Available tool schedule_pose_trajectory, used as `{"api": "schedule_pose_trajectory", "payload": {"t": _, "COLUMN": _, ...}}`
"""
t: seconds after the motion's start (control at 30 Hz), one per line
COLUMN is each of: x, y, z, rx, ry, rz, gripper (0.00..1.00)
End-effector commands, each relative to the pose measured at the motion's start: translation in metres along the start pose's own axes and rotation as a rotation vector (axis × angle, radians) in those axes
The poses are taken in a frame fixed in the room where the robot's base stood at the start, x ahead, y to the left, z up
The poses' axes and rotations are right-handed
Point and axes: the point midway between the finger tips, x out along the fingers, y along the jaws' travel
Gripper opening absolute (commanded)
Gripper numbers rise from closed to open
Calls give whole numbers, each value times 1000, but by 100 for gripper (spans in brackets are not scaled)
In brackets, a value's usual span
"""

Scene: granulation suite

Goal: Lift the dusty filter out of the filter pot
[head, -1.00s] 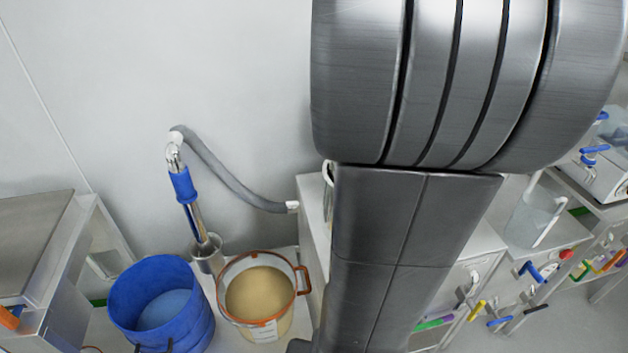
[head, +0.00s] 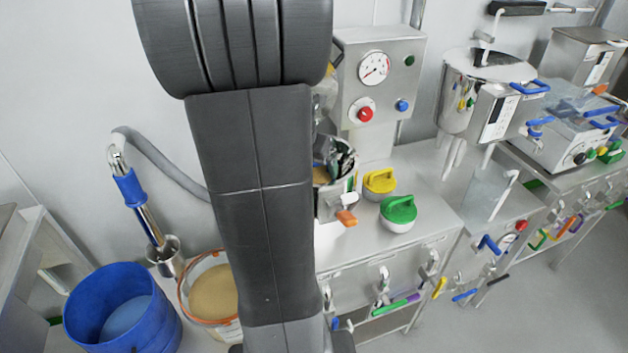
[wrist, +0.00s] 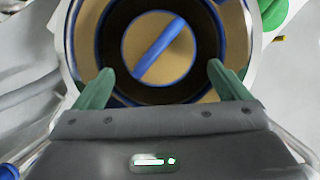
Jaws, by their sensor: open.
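The dusty filter (wrist: 160,48) shows in the wrist view as a round tan face with a blue bar slanting across it. A dark ring and a tan outer ring with blue edging surround it. It sits inside the filter pot (wrist: 251,52), whose pale rim shows around it. In the head view the pot (head: 328,207) stands on the steel bench, partly hidden by my arm. My gripper (wrist: 159,70) has green fingers, spread apart on either side of the filter's near part, with nothing between them. How far above the filter they are is unclear.
A yellow-handled item (head: 379,183) and a green-handled item (head: 398,212) stand right of the pot. A gauge panel (head: 376,75) rises behind. A blue tub (head: 122,310) and a tub of tan powder (head: 213,293) stand lower left. The bench front right is clear.

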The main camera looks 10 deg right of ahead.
Motion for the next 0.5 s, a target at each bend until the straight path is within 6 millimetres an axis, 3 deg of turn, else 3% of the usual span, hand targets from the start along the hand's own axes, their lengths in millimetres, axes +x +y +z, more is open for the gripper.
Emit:
{"api": "schedule_pose_trajectory", "payload": {"t": 0.23, "x": 17, "y": 0, "z": 1, "rx": -2, "ry": 2, "rz": -2, "gripper": 95}}
{"api": "schedule_pose_trajectory", "payload": {"t": 0.5, "x": 53, "y": 1, "z": 4, "rx": -1, "ry": 2, "rz": -1, "gripper": 95}}
